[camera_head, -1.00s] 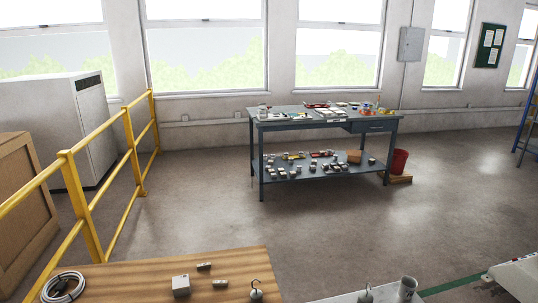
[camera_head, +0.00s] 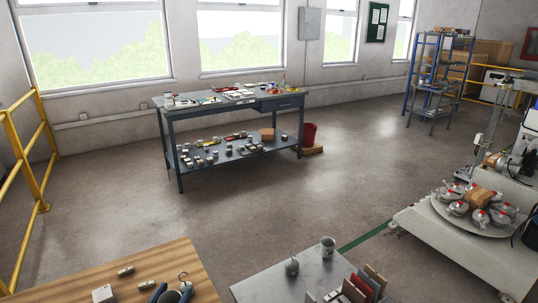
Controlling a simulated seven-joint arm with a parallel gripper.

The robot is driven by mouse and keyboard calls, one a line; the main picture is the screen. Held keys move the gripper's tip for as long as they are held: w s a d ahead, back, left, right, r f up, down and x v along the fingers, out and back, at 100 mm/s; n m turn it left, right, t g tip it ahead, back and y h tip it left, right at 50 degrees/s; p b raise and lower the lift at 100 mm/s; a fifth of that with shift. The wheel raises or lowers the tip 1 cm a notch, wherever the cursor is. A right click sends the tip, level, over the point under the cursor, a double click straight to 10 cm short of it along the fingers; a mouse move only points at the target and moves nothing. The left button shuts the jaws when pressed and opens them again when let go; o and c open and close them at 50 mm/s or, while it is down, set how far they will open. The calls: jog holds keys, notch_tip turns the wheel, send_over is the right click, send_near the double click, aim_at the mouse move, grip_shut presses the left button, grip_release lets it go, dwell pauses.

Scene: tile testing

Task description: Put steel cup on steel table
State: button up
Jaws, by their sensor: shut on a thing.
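The steel cup (camera_head: 172,297) shows only in part at the bottom edge, over the wooden table. My gripper (camera_head: 172,292) shows as two blue fingers, one on each side of this cup, and is shut on it. The cup's lower part and the rest of my gripper are cut off by the frame. Another grey cup (camera_head: 327,247) stands upright on the steel table's far right part.
On the steel table stand a small hooked weight (camera_head: 292,266) and several upright tiles (camera_head: 362,286) at the front right. The wooden table (camera_head: 150,258) holds small blocks (camera_head: 103,293) and a hooked weight. A grey workbench (camera_head: 235,102) stands behind.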

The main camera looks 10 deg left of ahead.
jog(key=w+d+m+g+h, duration=0.1)
jog(key=w+d+m+h, duration=0.25)
jog(key=w+d, duration=0.65)
jog(key=w+d+f+m+g+h, duration=0.15)
jog(key=w+d+h, duration=0.25)
jog(key=d, duration=1.2)
jog(key=w+d+r+m+g+h, duration=0.1)
jog(key=w+d+m+h, duration=0.25)
jog(key=w+d, duration=0.65)
jog(key=s+d+m+g+h, duration=0.1)
jog(key=d+m+g+h, duration=0.1)
jog(key=d, duration=1.6)
jog(key=shift+s+d+f+g+h, duration=0.15)
jog(key=shift+d+f+g+h, duration=0.25)
jog(key=shift+g+h, duration=0.55)
jog(key=shift+a+t, duration=0.1)
jog(key=shift+t, duration=0.3)
